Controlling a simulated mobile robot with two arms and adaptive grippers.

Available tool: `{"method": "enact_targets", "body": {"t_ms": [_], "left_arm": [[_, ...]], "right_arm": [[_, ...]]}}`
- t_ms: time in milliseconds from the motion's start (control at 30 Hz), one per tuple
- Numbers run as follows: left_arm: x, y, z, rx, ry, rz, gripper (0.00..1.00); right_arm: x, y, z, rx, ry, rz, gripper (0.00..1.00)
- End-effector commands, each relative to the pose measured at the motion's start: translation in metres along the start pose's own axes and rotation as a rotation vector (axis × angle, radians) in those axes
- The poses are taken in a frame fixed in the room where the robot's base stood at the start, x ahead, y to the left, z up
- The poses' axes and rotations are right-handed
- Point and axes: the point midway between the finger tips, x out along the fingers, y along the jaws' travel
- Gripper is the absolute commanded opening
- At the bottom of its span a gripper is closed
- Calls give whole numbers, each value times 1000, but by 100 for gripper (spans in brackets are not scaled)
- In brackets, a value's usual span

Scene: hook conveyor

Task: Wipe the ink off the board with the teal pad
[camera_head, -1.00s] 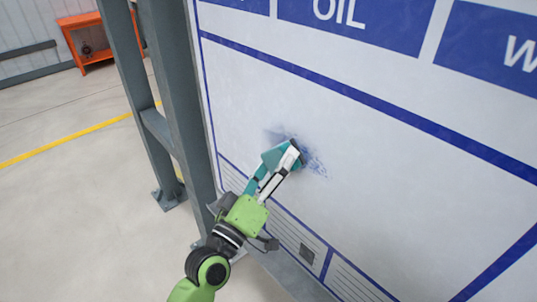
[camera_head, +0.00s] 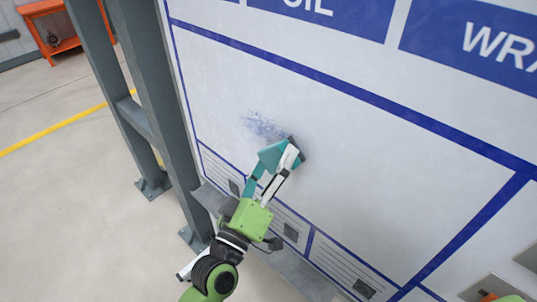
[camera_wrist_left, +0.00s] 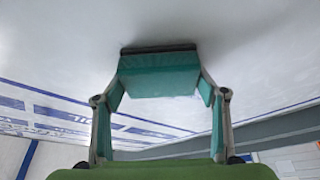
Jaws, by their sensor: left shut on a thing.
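The teal pad (camera_head: 272,155) is held in my left gripper (camera_head: 279,163), which is shut on it. The pad lies at the white board (camera_head: 400,170), and in the left wrist view (camera_wrist_left: 158,78) its dark far edge appears to meet the board. A speckled blue ink smudge (camera_head: 262,127) shows on the board just up and left of the pad. The board around the pad's right edge looks slightly shaded. What lies under the pad is hidden. My right gripper is not in view.
Blue lines and lettered blue panels (camera_head: 320,14) are printed on the board. A grey steel post (camera_head: 155,110) stands at its left edge, and a grey ledge (camera_head: 300,275) runs below. An orange stand (camera_head: 58,28) is far left on open floor.

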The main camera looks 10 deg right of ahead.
Motion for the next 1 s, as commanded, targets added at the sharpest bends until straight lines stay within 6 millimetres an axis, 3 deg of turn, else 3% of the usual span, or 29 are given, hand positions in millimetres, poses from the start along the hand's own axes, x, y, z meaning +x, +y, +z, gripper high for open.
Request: {"method": "enact_targets", "body": {"t_ms": [767,1000], "left_arm": [[-13,39,35,-2,-1,0,48],[-15,41,37,0,-1,0,48]], "right_arm": [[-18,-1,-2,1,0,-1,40],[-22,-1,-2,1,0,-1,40]]}}
